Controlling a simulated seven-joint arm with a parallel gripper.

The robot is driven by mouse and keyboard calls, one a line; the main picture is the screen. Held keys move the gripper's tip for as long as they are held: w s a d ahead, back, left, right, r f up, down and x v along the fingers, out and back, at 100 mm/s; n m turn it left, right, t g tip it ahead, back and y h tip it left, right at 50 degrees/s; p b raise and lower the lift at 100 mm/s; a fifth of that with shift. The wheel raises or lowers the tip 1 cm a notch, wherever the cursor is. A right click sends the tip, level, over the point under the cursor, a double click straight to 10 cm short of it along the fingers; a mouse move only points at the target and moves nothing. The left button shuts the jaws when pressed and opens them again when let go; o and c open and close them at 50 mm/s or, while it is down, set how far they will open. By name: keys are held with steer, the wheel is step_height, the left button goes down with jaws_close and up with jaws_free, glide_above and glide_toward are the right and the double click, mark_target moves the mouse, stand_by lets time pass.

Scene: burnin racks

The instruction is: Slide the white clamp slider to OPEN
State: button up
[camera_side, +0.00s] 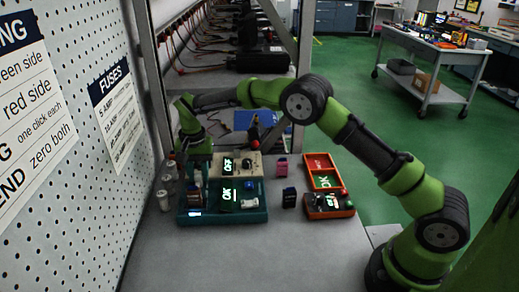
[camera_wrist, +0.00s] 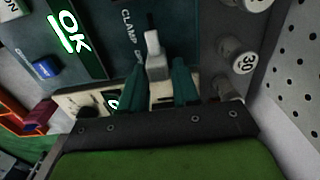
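The white clamp slider (camera_wrist: 154,58) is a small pale block on the dark teal panel in the wrist view, beside printed text that begins CLAMP OP; the rest of the text is covered. My gripper (camera_wrist: 158,82) has its two teal fingers apart, one on each side of the slider, with a gap on the right; contact on the left is unclear. In the side view my gripper (camera_side: 188,150) is low at the far left of the teal rack (camera_side: 235,216). I cannot make out the slider there.
A green OK display (camera_wrist: 72,30) and a blue part (camera_wrist: 45,68) lie left of the slider. White cylinders (camera_wrist: 236,62) marked with numbers stand to the right, near the pegboard (camera_wrist: 298,70). An orange rack (camera_side: 325,162) stands right of the teal one. The bench front is clear.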

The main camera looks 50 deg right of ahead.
steer(key=shift+o, duration=1.2)
steer(key=shift+r, duration=0.1)
step_height(320, 180, up, 17)
